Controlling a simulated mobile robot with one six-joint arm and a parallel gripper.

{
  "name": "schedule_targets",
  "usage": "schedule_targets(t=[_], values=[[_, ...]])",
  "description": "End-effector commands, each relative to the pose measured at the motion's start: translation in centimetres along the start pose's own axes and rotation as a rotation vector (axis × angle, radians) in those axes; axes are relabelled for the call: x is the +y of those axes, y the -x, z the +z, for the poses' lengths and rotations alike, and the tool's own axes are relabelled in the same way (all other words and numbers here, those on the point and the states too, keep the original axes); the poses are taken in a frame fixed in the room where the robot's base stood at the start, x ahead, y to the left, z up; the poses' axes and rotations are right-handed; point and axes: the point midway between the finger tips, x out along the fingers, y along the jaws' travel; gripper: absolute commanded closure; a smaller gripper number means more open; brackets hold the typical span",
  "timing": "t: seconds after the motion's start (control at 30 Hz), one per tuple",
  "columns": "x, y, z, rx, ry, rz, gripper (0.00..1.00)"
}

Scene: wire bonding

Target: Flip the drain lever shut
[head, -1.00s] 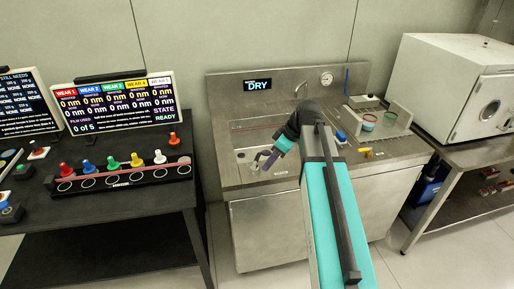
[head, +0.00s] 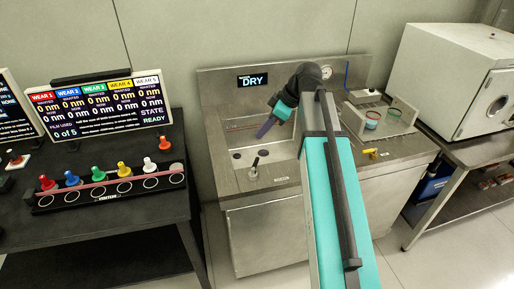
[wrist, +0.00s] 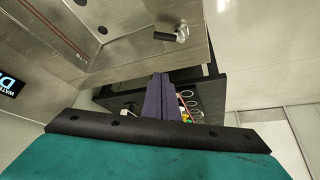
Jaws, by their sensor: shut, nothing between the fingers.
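A small lever with a black handle and metal base (head: 254,168) stands on the front left ledge of the steel sink (head: 232,187). Its handle points up and leans slightly right in the head view. The lever also shows near the top of the wrist view (wrist: 168,36). A second lever with a yellow handle (head: 371,152) sits on the sink's right front. The labels are too small to read, so I cannot tell for sure which is the drain lever. My gripper (head: 263,132) has purple fingers, shut and empty, above the basin and apart from the black lever.
The sink display (head: 253,80) reads DRY. A dark table (head: 118,216) with several coloured pegs in a rack stands at left. A white oven (head: 450,80) stands farther right.

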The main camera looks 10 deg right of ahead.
Motion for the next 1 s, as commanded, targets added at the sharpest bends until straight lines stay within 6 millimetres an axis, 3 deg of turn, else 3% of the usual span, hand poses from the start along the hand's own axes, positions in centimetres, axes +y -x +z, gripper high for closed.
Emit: schedule_targets(t=[0.57, 1.0], values=[[0.4, 0.3, 0.7, 0.001, -0.009, 0.006, 1.0], [0.5, -2.9, 0.7, 0.0, -0.012, 0.006, 1.0]])
